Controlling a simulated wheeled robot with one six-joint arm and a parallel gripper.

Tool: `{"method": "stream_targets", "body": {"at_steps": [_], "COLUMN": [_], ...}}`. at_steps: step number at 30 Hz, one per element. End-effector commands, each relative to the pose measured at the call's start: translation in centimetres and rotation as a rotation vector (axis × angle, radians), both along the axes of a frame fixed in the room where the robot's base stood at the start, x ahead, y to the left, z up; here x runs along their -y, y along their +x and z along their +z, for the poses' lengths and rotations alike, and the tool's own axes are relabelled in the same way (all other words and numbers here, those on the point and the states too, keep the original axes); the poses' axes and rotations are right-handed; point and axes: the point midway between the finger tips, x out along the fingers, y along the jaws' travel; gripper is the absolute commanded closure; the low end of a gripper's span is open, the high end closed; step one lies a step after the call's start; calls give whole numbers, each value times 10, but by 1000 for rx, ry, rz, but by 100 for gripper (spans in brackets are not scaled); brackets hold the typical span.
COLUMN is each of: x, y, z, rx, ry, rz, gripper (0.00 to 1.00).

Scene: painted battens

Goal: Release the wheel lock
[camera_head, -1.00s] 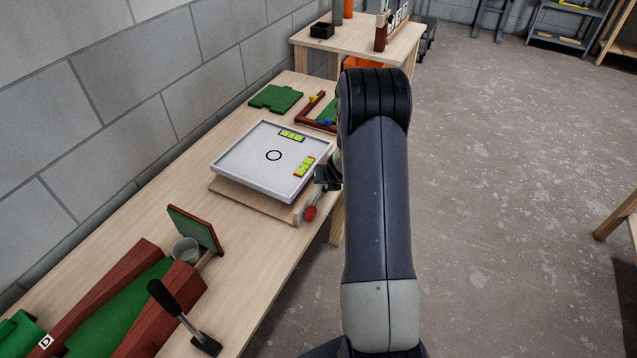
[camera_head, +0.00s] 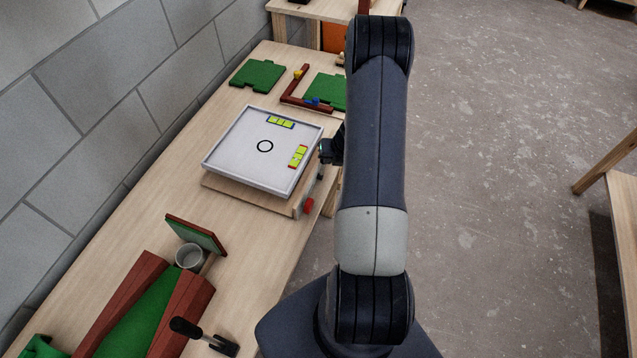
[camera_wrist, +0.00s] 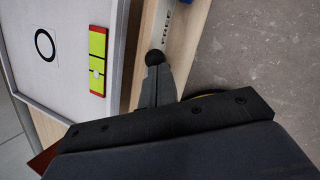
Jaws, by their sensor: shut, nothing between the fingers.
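My gripper (camera_head: 328,152) is at the right edge of the white tray, mostly behind my arm in the head view. In the wrist view its grey fingers (camera_wrist: 155,92) are together. A dark round knob (camera_wrist: 154,57) shows right at their tips; I cannot tell whether they touch. Beside the knob, a pale strip (camera_wrist: 163,24) bears the word "FREE". In the head view a red-ended part (camera_head: 308,205) sits at the board's right front corner, below my gripper. I cannot tell for sure which of these parts is the wheel lock.
The white tray (camera_head: 228,157) with a black ring and two yellow-green levels lies on a wooden board (camera_head: 240,194). Green plates (camera_head: 257,75) lie behind it. A black-handled lever (camera_head: 188,328) and a grey cup (camera_head: 188,257) stand in front.

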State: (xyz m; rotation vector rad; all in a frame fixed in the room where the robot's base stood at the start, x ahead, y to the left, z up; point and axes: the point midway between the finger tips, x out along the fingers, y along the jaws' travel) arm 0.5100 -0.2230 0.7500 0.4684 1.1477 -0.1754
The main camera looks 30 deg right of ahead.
Motion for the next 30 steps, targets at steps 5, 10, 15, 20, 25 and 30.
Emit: {"method": "stream_targets", "body": {"at_steps": [5, 10, 15, 20, 25, 30], "x": [0, 0, 0, 0, 0, 2], "y": [0, 0, 0, 0, 0, -6], "z": [2, 10, 17, 16, 16, 24], "rx": [0, 0, 0, 0, 0, 0], "ry": [0, 0, 0, -1, 0, 0], "rz": [1, 1, 0, 0, 0, 1], "gripper": [100, 100, 100, 100, 100, 100]}}
